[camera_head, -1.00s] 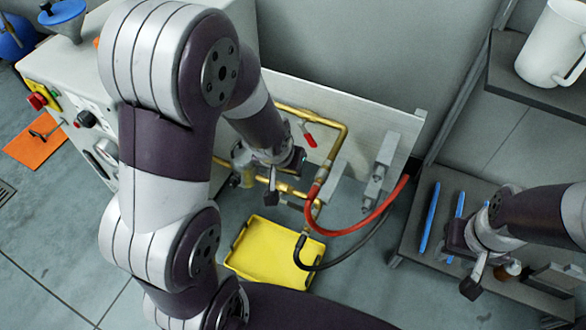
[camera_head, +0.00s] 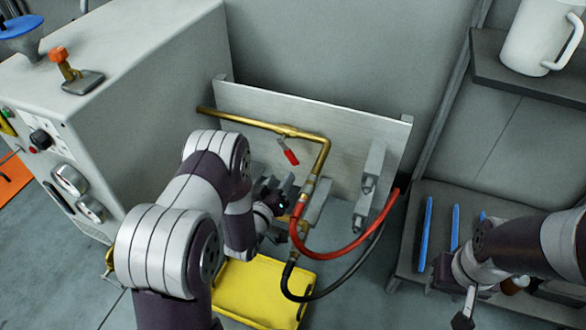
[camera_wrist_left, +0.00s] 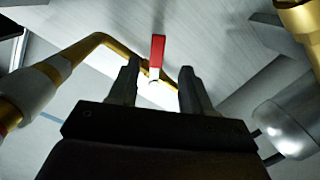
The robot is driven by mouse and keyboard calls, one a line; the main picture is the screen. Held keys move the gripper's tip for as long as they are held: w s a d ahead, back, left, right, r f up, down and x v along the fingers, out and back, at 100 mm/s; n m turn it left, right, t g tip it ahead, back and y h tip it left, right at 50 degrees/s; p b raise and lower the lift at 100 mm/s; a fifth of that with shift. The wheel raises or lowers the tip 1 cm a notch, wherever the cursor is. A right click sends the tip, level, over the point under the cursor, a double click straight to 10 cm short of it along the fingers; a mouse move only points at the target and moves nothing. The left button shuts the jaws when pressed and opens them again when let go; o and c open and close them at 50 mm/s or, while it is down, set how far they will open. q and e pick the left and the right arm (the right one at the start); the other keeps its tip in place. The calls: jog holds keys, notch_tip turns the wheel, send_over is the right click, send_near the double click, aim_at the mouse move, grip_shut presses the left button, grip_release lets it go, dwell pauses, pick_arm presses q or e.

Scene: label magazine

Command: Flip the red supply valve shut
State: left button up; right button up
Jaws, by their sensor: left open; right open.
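The red supply valve handle (camera_head: 289,154) is a short lever with a red grip on the upper brass pipe (camera_head: 325,150), in front of the grey metal panel. In the head view it slants down to the right. My left gripper (camera_head: 278,198) is below the handle, partly hidden by my own arm. In the left wrist view the red handle (camera_wrist_left: 157,55) shows beyond and between the two open fingers of my left gripper (camera_wrist_left: 158,85); I cannot tell whether they touch it. My right gripper (camera_head: 468,300) is open and empty by the lower shelf at the right.
A red hose (camera_head: 345,252) and a black hose (camera_head: 335,290) curve from the pipes near my left gripper. A yellow tray (camera_head: 260,285) lies on the floor below. Blue sticks (camera_head: 427,235) lie on the lower shelf, and a white mug (camera_head: 530,38) stands above.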

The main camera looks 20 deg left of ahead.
aim_at(292, 159)
pick_arm(q)
jog(key=shift+t, duration=0.7)
jog(key=w+b, duration=0.2)
jog(key=w, duration=0.1)
jog(key=w+b, duration=0.2)
jog(key=w, duration=0.2)
jog(key=w+b, duration=0.2)
jog(key=w, duration=0.2)
jog(key=shift+d+f+b, duration=0.35)
jog(key=shift+d+f, duration=0.05)
jog(key=shift+w+r, duration=0.15)
jog(key=shift+w, duration=0.1)
pick_arm(e)
notch_tip(292, 159, down, 7)
jog(key=shift+f, duration=0.2)
pick_arm(q)
jog(key=shift+c, duration=0.3)
grip_shut()
